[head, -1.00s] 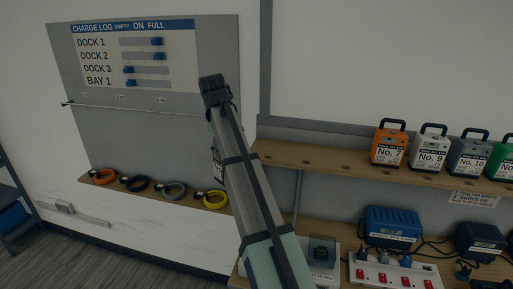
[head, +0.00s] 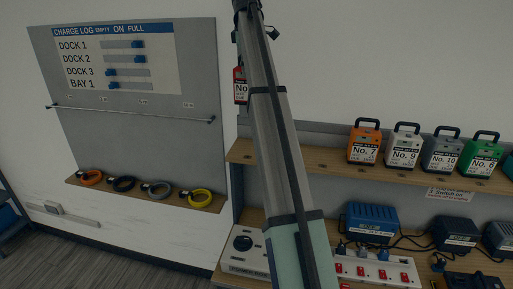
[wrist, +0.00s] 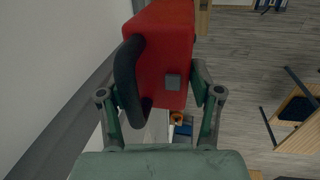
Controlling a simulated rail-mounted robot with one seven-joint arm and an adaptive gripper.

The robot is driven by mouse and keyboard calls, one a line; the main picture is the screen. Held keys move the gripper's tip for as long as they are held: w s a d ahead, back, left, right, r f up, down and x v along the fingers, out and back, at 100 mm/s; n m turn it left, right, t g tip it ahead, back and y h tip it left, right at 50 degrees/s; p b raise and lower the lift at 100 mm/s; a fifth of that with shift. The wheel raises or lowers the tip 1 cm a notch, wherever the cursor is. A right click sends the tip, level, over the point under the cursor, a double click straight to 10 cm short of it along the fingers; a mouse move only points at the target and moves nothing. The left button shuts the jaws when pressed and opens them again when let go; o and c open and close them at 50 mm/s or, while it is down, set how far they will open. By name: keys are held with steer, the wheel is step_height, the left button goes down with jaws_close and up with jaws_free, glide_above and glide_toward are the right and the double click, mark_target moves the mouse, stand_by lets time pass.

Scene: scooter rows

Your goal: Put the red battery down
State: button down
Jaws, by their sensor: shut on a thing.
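The red battery (wrist: 165,50) with a black handle (wrist: 128,75) fills the upper middle of the wrist view. My gripper (wrist: 160,88) is shut on it, with one green finger at each side. In the head view, a sliver of the red battery (head: 240,86) with its white label shows left of my arm. The arm hides the rest. It appears above the left end of the upper wooden shelf (head: 320,163) in the picture; its distance from the shelf cannot be told.
Orange No. 7 (head: 364,147), white No. 9 (head: 403,148), grey No. 10 (head: 441,153) and green No. 6 (head: 480,156) batteries stand on the upper shelf. Its left part looks bare. Blue chargers (head: 370,223) and a power strip (head: 375,268) stand below. A charge log board (head: 135,120) hangs left.

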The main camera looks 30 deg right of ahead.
steer(key=shift+d+r, duration=0.25)
steer(key=shift+r, duration=0.05)
steer(key=shift+d+f+b, duration=0.1)
steer(key=shift+f+b, duration=0.1)
steer(key=shift+b, duration=0.15)
step_height(320, 180, down, 5)
steer(key=b, duration=0.5)
steer(key=shift+f, duration=0.2)
step_height(320, 180, down, 9)
steer(key=shift+r+p, duration=0.1)
steer(key=shift+p, duration=1)
steer(key=shift+f+p, duration=0.8)
steer(key=shift+f, duration=1.75)
steer(key=shift+c, duration=1.1)
jaws_free()
steer(key=shift+s+f, duration=0.1)
steer(key=shift+f, duration=0.05)
